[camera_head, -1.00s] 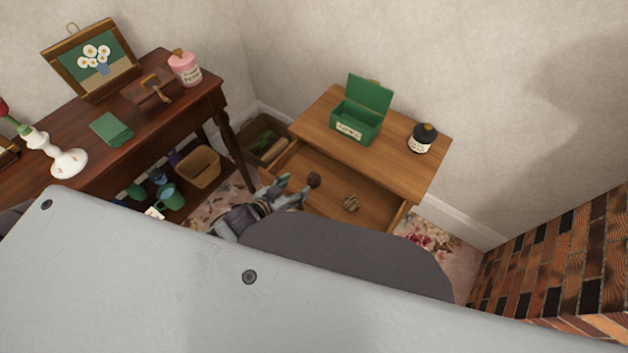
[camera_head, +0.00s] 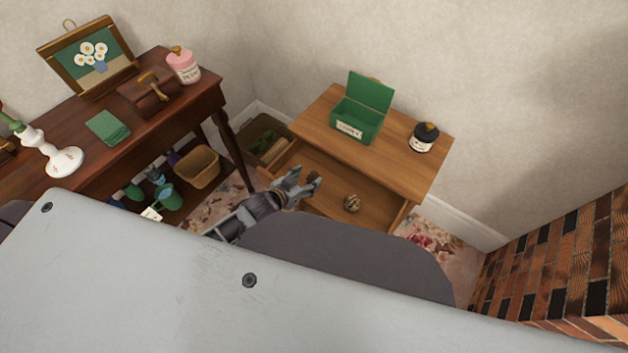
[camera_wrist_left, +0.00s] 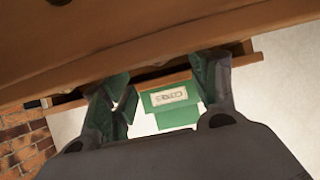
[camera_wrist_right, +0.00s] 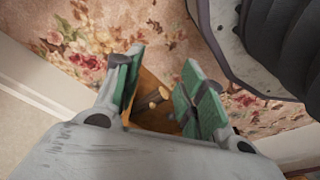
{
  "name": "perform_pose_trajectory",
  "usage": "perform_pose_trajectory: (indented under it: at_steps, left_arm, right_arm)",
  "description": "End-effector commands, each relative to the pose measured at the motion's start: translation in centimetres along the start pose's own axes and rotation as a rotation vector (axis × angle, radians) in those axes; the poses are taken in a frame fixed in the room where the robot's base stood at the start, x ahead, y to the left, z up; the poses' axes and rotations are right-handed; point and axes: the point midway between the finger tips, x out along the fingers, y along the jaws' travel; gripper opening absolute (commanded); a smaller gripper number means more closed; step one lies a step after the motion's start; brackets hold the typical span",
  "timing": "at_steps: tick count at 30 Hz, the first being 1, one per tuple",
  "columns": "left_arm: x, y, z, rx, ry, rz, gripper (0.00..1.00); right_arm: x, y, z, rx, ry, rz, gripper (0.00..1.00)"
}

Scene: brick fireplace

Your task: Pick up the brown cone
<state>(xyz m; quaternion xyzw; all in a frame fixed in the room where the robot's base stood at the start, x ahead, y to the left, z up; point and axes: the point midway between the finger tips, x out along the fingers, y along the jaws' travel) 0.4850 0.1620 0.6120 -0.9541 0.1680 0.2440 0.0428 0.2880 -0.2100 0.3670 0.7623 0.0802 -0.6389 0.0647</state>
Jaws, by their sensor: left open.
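My left gripper (camera_head: 304,182) reaches over the open drawer (camera_head: 325,180) of the small wooden table, at its left part. Its fingers are apart, also in the left wrist view (camera_wrist_left: 160,82). A small brown thing, likely the brown cone (camera_head: 313,176), shows only as a sliver by the fingertips; the gripper hides most of it. I cannot tell whether they touch. A paler, patterned, rounded object (camera_head: 352,203) lies in the drawer, to the right of the gripper. My right gripper (camera_wrist_right: 160,88) is open, above the floor, with nothing held.
A green open box (camera_head: 352,128) and a dark jar (camera_head: 424,137) stand on the wooden tabletop (camera_head: 388,150). A darker side table (camera_head: 190,110) stands left, with a basket (camera_head: 197,166) beneath. A brick wall (camera_head: 560,260) is at the right.

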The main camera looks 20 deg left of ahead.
Motion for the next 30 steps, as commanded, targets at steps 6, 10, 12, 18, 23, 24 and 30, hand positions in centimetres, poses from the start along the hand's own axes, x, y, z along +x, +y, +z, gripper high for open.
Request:
perform_pose_trajectory:
  at_steps: [6, 10, 12, 18, 23, 24, 30]
  left_arm:
    - [0.2, 0.0, -0.1, 0.0, 0.0, 0.0, 0.6]
    - [0.2, 0.0, 0.0, 0.0, 0.0, 0.0, 0.6]
    - [0.2, 0.0, -0.1, 0.0, 0.0, 0.0, 0.6]
    - [0.8, 0.0, 0.0, 0.0, 0.001, -0.001, 0.6]
    - [1.9, -0.1, -0.1, 0.0, 0.002, -0.001, 0.6]
    - [2.3, 0.0, 0.0, 0.0, 0.001, 0.0, 0.6]
    - [3.9, -0.1, 0.0, 0.0, 0.001, -0.001, 0.6]
  right_arm:
    - [-0.4, 0.0, -0.6, 0.0, 0.006, -0.001, 0.4]
    - [-0.3, 0.0, -0.6, 0.0, 0.006, -0.001, 0.4]
    - [-0.3, 0.0, -0.5, 0.0, 0.005, -0.001, 0.4]
    - [-0.2, 0.0, -0.5, 0.0, 0.001, -0.001, 0.4]
    - [-0.9, -0.1, -1.1, -0.001, 0.003, -0.003, 0.4]
    - [-1.2, -0.2, -1.4, -0.001, 0.005, -0.003, 0.4]
    - [-2.4, -0.5, -2.0, -0.002, 0.0, -0.009, 0.4]
